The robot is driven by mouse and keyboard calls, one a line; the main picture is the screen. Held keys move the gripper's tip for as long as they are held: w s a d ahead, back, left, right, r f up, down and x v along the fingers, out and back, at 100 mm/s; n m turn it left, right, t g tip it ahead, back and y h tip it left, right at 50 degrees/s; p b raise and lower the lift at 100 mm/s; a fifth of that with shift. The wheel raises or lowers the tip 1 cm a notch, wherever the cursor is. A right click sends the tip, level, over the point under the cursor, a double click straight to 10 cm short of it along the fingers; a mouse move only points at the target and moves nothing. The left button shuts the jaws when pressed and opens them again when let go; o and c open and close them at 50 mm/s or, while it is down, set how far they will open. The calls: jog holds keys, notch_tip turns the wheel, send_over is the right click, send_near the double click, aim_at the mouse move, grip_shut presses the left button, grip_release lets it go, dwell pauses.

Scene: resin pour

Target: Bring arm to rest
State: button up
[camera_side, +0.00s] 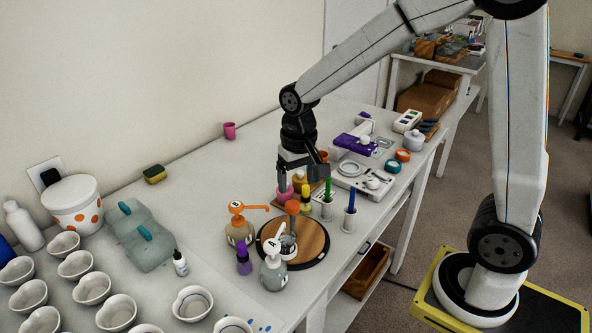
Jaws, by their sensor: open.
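My gripper (304,181) is open and points down over the white table, above the crowded area behind the round wooden board (313,240). A pink cup (285,193) shows right below its left finger; I cannot tell whether they touch. Nothing clear shows held between the fingers. My arm reaches in from the upper right, with its wrist bent down above the table.
Pump bottles (240,232) and (273,270), a purple-capped bottle (244,262) and holders with a green (328,205) and a blue stick (350,218) crowd round the board. White bowls (92,287) fill the lower left.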

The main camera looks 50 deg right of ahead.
jog(key=s+f+n+t, duration=0.2)
jog(key=s+f+n, duration=0.2)
jog(key=s, duration=0.5)
jog(key=shift+a+f, duration=0.2)
jog(key=shift+f, duration=0.4)
